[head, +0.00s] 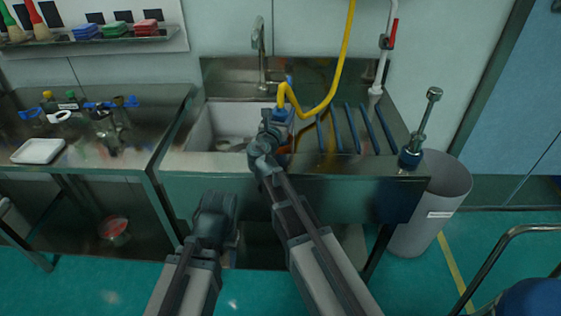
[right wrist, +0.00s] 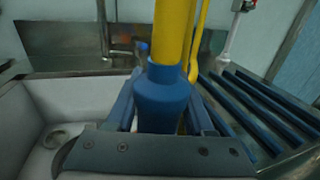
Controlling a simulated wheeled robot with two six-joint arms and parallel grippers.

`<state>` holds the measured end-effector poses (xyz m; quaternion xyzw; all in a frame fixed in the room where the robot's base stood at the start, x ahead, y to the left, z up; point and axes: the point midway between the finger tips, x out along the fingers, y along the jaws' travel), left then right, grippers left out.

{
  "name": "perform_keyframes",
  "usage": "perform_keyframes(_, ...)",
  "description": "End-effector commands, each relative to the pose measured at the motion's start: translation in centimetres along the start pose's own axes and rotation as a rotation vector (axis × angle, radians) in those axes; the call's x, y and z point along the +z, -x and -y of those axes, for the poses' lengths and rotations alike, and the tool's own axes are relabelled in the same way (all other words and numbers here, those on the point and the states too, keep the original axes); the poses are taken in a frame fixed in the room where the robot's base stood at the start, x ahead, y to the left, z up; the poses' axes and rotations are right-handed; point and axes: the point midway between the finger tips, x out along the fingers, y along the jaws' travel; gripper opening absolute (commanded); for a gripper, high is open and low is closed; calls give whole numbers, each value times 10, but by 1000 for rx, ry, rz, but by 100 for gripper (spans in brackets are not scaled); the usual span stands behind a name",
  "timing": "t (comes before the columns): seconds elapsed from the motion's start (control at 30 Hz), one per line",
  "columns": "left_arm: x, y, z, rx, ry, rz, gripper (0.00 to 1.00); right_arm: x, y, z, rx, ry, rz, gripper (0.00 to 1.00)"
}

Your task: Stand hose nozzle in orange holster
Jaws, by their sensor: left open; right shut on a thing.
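The blue hose nozzle (right wrist: 162,100) stands between the two fingers of my right gripper (head: 276,118) over the right side of the sink. The yellow hose (head: 346,50) rises from the nozzle; it also shows in the right wrist view (right wrist: 174,30). The gripper is shut on the nozzle, which looks roughly upright in the right wrist view. A little orange, perhaps the holster (head: 284,159), shows beside my right gripper at the sink's right edge; most of it is hidden. The nozzle's lower end is hidden. My left gripper (head: 217,203) is open and empty, low in front of the sink cabinet.
The white sink basin (head: 200,135) has a tap (head: 260,50) behind it. A ribbed drainboard (head: 352,135) lies to the right, with a metal-stemmed tool (head: 424,125) at its front corner. A grey bin (head: 440,205) stands right. A bench (head: 150,110) with small items stands left.

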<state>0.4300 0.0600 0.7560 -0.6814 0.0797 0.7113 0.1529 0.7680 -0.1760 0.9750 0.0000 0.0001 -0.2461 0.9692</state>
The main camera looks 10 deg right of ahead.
Motion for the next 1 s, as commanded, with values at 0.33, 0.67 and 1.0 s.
perform_keyframes(0.33, 0, -2, 0, 0, 0, 0, 50, -2, 0, 0, 0, 0, 0, 0)
perform_keyframes(0.67, 0, -4, 0, 0, 0, 0, 50, -4, 0, 0, 0, 1, 0, 0)
perform_keyframes(1.0, 0, -4, 0, 0, 0, 0, 50, -4, 0, 0, 0, 0, 0, 74)
